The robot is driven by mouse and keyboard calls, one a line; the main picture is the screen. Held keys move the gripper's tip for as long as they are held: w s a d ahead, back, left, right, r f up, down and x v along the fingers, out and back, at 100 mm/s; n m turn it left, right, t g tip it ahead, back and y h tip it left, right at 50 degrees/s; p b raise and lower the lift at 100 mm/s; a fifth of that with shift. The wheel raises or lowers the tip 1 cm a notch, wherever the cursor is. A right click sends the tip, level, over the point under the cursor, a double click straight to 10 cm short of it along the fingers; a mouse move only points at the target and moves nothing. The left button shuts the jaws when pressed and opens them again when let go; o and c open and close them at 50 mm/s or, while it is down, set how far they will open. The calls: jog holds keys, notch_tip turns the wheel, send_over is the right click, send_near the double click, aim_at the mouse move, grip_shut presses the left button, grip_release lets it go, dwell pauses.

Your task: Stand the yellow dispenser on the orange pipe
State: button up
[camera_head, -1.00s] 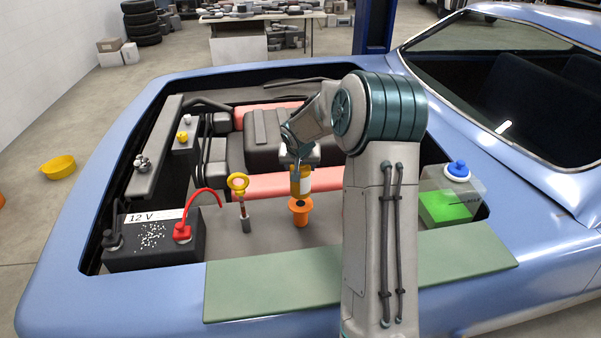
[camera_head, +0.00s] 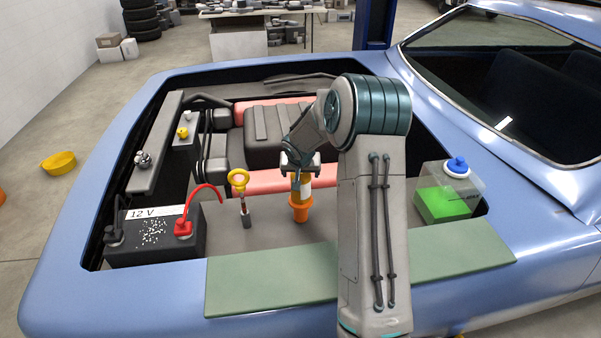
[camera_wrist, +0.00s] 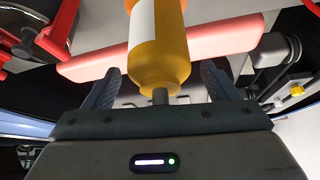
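The yellow dispenser (camera_head: 303,185) stands about upright in the engine bay, its lower end at the mouth of the orange pipe (camera_head: 300,212). How deep it sits in the pipe is hard to tell. In the wrist view the dispenser (camera_wrist: 160,63) shows a yellow body, a white label and a short grey stem toward my palm. My gripper (camera_head: 300,168) is above the dispenser. In the wrist view the fingers of my gripper (camera_wrist: 162,82) are spread, one on each side of the dispenser's stem end, with a visible gap on both sides.
A yellow-ringed dipstick (camera_head: 239,180) stands left of the pipe, near the 12 V battery (camera_head: 155,238) with its red cable. A green fluid tank (camera_head: 445,203) with a blue cap is at right. A green mat (camera_head: 255,285) covers the front edge.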

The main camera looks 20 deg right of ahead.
jog(key=shift+s+r, duration=0.1)
jog(key=shift+r, duration=0.3)
jog(key=v, duration=1.1)
jog(key=s+a+r+n+g+b, duration=0.1)
jog(key=s+a+r, duration=0.2)
jog(key=s, duration=0.6)
jog(key=s+a+r+n, duration=0.1)
jog(key=s+a+r, duration=0.3)
jog(key=s, duration=0.4)
jog(key=s+a+f+n+y, duration=0.1)
jog(key=s+a, duration=0.3)
jog(key=s, duration=1.1)
jog(key=shift+s+a+n+g+y, duration=0.15)
jog(key=shift+s+n+g+y, duration=0.2)
jog(key=shift+n+y, duration=0.4)
jog(key=shift+w, duration=0.1)
